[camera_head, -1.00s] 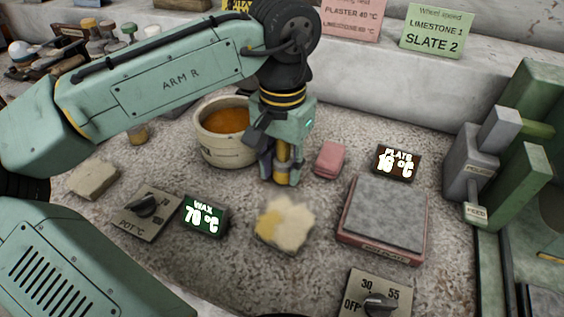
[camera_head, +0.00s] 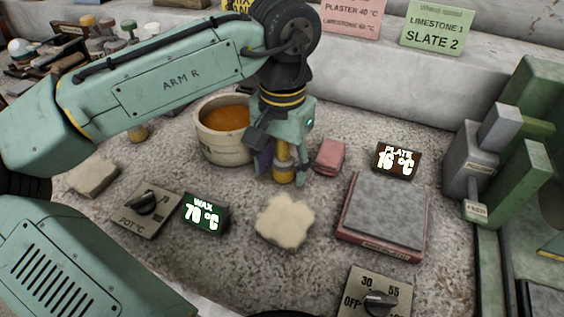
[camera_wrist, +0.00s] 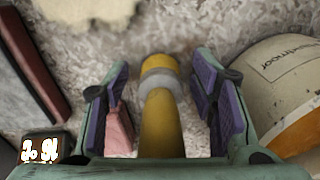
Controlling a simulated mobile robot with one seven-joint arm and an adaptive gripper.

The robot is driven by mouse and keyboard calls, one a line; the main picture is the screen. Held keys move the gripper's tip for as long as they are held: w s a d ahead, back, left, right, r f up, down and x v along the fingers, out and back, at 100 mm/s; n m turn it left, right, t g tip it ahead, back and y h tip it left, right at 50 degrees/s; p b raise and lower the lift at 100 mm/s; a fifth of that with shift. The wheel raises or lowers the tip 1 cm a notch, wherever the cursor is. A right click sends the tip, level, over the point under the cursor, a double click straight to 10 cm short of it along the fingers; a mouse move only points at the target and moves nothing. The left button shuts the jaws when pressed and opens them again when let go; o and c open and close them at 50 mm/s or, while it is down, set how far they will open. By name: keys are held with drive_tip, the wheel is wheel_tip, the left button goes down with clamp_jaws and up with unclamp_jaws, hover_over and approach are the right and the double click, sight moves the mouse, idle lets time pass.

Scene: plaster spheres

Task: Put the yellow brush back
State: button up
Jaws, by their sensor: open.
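The yellow brush (camera_head: 284,164) stands about upright on the speckled counter, with a grey band round it. It also shows in the wrist view (camera_wrist: 161,125). My gripper (camera_head: 282,172) is open around it, with one purple-padded finger on each side. The wrist view shows gaps between the brush and both pads. The brush's upper part is hidden by my gripper in the head view. I cannot make out bristles.
A pale pot of orange wax (camera_head: 221,147) stands close left of my gripper. A pink block (camera_head: 330,155) lies close right. A pale irregular slab (camera_head: 285,222) lies in front, with a grey plate (camera_head: 386,212) to its right.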

wheel_tip(320, 180, up, 12)
drive_tip(key=shift+r, duration=0.2)
drive_tip(key=shift+c, duration=0.4)
idle(1.9)
